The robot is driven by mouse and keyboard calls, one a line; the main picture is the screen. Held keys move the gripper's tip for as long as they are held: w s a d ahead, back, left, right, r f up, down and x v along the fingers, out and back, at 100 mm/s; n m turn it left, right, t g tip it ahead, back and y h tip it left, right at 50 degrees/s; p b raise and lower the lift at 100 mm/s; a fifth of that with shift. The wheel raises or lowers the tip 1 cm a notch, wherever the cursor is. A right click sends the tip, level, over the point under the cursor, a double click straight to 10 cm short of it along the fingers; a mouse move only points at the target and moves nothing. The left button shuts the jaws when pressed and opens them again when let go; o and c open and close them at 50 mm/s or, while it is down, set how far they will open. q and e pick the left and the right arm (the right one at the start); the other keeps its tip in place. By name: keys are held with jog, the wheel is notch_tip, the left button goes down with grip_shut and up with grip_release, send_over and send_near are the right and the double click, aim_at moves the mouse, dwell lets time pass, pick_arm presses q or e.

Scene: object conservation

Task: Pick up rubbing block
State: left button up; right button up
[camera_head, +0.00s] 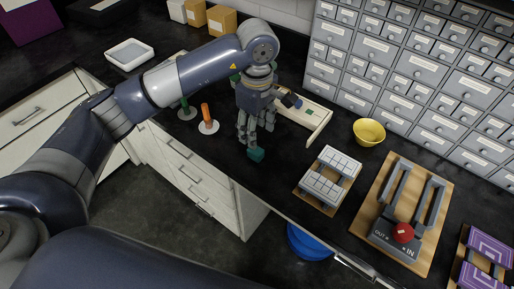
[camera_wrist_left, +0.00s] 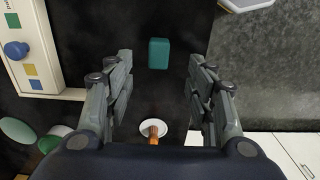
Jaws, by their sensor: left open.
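A small teal block (camera_head: 257,154), which appears to be the rubbing block, lies on the dark countertop near its front edge. In the left wrist view the teal block (camera_wrist_left: 158,53) is centred between the fingertips, with dark surface around it. My left gripper (camera_head: 247,138) points down over the counter by the block. Its fingers (camera_wrist_left: 160,72) are spread wide, with nothing held between them. I cannot tell the exact height of the fingertips above the counter. My right gripper is not in view.
A cream panel (camera_head: 312,119) with coloured squares and a knob stands behind the gripper. Orange (camera_head: 206,112) and green (camera_head: 184,103) upright handles on white bases are left. A yellow bowl (camera_head: 369,132), a tiled rack (camera_head: 326,184) and a lever board (camera_head: 403,232) are right.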

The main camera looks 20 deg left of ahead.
pick_arm(q)
jog(key=p, duration=0.1)
send_over(256, 151)
notch_tip(256, 151, down, 4)
jog(key=shift+d+f, duration=0.1)
jog(key=shift+f, duration=0.35)
jog(key=f, duration=0.1)
jog(key=f+p, duration=0.1)
jog(key=f, duration=0.1)
jog(key=f+p, duration=0.1)
jog(key=shift+w+a+f, duration=0.3)
jog(key=shift+a+f, duration=0.05)
jog(key=shift+a, duration=0.05)
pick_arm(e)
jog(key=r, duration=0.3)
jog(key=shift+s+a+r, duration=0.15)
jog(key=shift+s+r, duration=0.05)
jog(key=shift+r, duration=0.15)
pick_arm(q)
jog(key=c, duration=1.1)
